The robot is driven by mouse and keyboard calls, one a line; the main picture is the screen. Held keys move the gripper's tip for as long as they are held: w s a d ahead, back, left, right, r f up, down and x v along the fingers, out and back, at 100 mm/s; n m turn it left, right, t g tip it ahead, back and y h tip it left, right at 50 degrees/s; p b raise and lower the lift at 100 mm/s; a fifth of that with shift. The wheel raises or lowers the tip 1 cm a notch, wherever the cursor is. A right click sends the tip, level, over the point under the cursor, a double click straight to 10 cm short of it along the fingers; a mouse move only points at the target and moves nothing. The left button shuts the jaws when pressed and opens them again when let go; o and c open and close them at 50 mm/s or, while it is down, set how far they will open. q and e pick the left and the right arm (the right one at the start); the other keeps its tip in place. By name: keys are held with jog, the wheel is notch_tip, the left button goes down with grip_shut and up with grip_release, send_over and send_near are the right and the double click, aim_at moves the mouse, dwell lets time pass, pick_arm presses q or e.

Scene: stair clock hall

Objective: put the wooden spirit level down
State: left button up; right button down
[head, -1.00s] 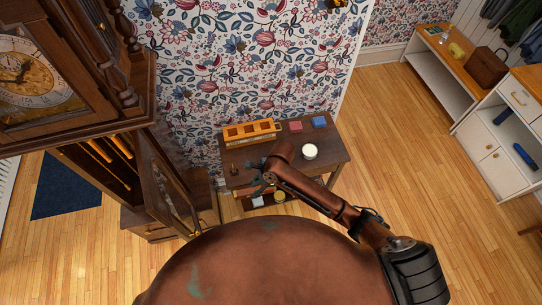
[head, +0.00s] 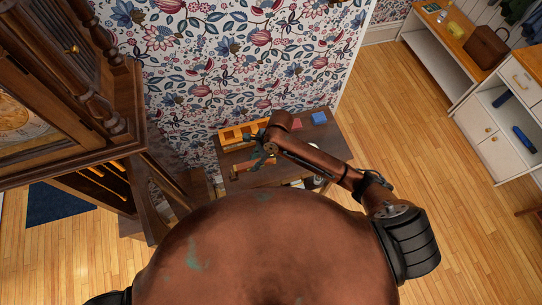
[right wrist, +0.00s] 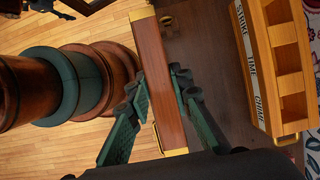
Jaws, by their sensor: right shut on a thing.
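The wooden spirit level (right wrist: 150,42) is a reddish-brown bar with brass ends in the right wrist view. My right gripper (right wrist: 158,92) has its green fingers on both sides of the bar, shut on it near the middle. The level lines up along the edge of the dark side table (right wrist: 205,52); I cannot tell whether it touches the top. In the head view my right gripper (head: 262,158) is over the left part of the table (head: 337,143), and the level is hard to make out there. My left gripper is not in view.
An orange compartment tray (right wrist: 268,75) marked STRIKE, TIME and CHIME stands at the table's back. A blue block (head: 319,117) and a red block (head: 297,123) lie to its right. The tall clock (head: 60,110) stands close on the left. Wood floor is free at right.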

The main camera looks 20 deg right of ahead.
jog(key=w+d+f, duration=0.1)
jog(key=d+f, duration=0.1)
jog(key=w+d+f, duration=0.2)
jog(key=d, duration=0.1)
jog(key=w+d+f, duration=0.2)
jog(key=f, duration=0.1)
jog(key=shift+d, duration=0.3)
jog(key=shift+w+d+f, duration=0.25)
jog(key=shift+d+f, duration=0.1)
jog(key=shift+f, duration=0.15)
notch_tip(320, 180, down, 2)
jog(key=shift+d+f, duration=0.1)
jog(key=shift+f, duration=0.4)
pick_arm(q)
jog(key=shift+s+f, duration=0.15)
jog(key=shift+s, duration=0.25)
pick_arm(e)
jog(key=shift+f, duration=0.1)
jog(key=c, duration=1.7)
grip_release()
jog(key=shift+f, duration=0.15)
jog(key=shift+c, duration=0.2)
